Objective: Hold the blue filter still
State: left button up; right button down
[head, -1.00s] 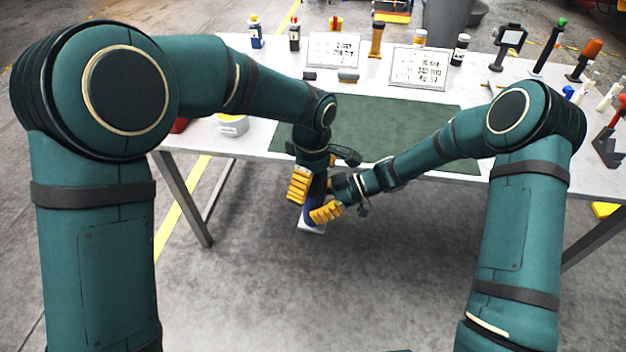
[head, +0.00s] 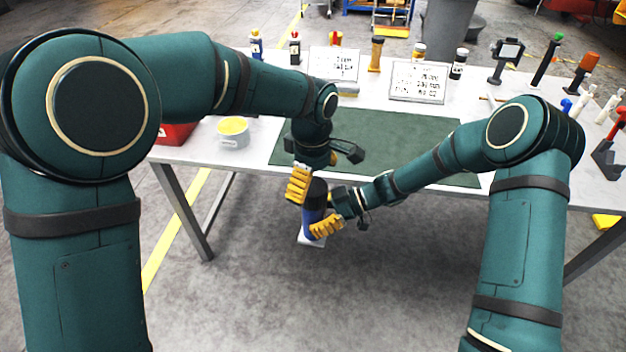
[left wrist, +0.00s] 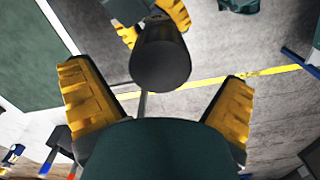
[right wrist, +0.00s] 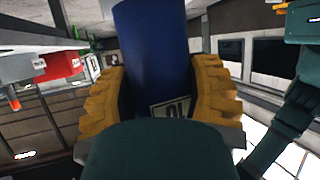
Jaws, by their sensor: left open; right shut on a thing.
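The blue filter (head: 313,217) is a blue cylinder with a dark top, held nearly upright in front of the table's near edge. A pale piece shows at its lower end. My right gripper (head: 320,225) is shut on its blue body; the right wrist view shows both yellow fingers against the filter (right wrist: 155,50), with a white label low on it. My left gripper (head: 315,172) is open just above the filter. In the left wrist view the dark round top of the filter (left wrist: 160,58) lies beyond the spread fingers, apparently untouched.
The table (head: 400,110) stands just behind, with a green mat (head: 400,145) near its front edge. A tub with yellow contents (head: 233,132) and a red bin (head: 178,133) are at left. Signs, bottles and tools line the back and right. The floor below the filter is clear.

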pick_arm(q)
notch_tip(320, 180, up, 12)
dwell(0.5)
jog(key=shift+a, duration=0.1)
jog(key=a+f+m+t+h, duration=0.1)
jog(key=a+f+m+h, duration=0.2)
jog(key=f, duration=1)
jog(key=a+f+m, duration=0.2)
jog(key=a+f, duration=0.4)
jog(key=f, duration=0.7)
jog(key=s+a+f+m, duration=0.2)
jog(key=s+f, duration=0.4)
jog(key=s, duration=0.2)
jog(key=s+a+f+m, duration=0.2)
jog(key=s+f, duration=0.4)
jog(key=s, duration=0.2)
jog(key=shift+a+t+h, duration=0.3)
jog(key=shift+a+t, duration=0.1)
